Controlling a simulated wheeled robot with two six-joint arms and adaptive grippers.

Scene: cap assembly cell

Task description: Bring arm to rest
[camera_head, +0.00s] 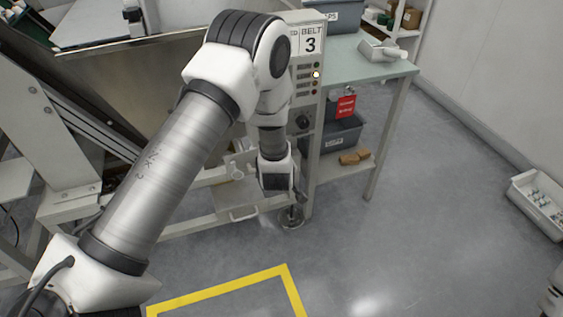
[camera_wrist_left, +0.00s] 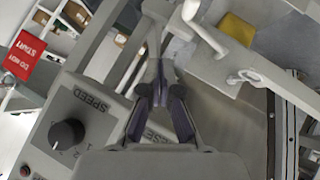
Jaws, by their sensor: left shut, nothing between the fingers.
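My left arm (camera_head: 170,165) comes in from the lower left, rises to a bent elbow and hangs down in front of the belt machine. My left gripper (camera_head: 277,182) points downward beside the control panel, its fingertips mostly hidden in the head view. In the left wrist view the left gripper (camera_wrist_left: 160,82) has its dark fingers drawn together at the tips, with nothing held. My right gripper is not in view; only a white bit of what looks like my right arm shows at the lower right edge.
The control panel (camera_head: 308,75) marked BELT 3 stands close behind the arm; its speed knob (camera_wrist_left: 67,133) is near in the left wrist view. A green-topped table (camera_head: 350,62) is to the right. A white bin (camera_head: 540,205) sits far right. The grey floor (camera_head: 420,220) is clear.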

